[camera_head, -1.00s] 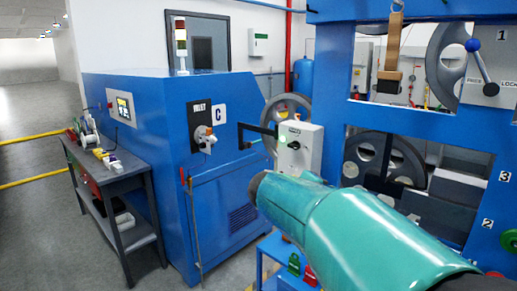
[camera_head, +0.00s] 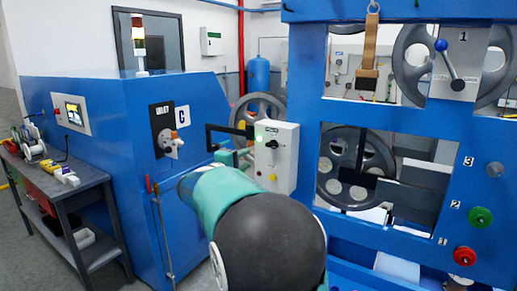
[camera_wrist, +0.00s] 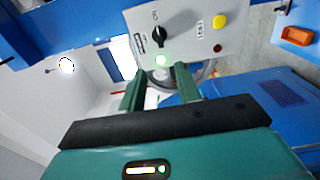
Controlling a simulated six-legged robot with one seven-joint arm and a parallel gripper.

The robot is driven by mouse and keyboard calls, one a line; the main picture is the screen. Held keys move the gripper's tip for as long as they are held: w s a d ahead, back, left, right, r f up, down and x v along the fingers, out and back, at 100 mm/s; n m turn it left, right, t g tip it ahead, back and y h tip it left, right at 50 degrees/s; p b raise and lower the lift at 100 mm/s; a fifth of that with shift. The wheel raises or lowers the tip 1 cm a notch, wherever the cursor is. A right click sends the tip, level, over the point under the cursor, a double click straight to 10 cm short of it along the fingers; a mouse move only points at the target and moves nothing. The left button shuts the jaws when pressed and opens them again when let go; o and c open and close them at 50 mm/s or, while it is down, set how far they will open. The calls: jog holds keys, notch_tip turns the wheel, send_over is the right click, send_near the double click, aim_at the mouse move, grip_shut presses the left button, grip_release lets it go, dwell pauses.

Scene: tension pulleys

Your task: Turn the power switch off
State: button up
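The power switch is a black rotary knob (camera_head: 271,144) on a light grey control box (camera_head: 285,165) with a lit green lamp beside it. In the wrist view the knob (camera_wrist: 158,37) and its box (camera_wrist: 196,22) show close up, turned sideways, with the green lamp (camera_wrist: 162,61) near the fingertips. My gripper (camera_wrist: 159,80) has its two green fingers apart with nothing between them. It is just short of the box, and the knob lies beyond the fingertips. In the head view my gripper (camera_head: 232,156) is left of the box, partly hidden by my arm.
A yellow button (camera_wrist: 220,21) and a red button (camera_wrist: 218,48) are on the same box. A blue machine (camera_head: 95,110) stands left, with a cluttered grey bench (camera_head: 70,190). A blue frame (camera_head: 400,115) with wheels stands right. A black bracket (camera_head: 230,128) reaches to the box.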

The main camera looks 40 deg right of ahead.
aim_at(270, 146)
jog(key=x, duration=0.8)
jog(key=s+x, duration=0.1)
jog(key=x, duration=0.4)
jog(key=shift+d, duration=0.25)
jog(key=shift+w+d, duration=0.2)
jog(key=shift+d, duration=0.05)
grip_shut()
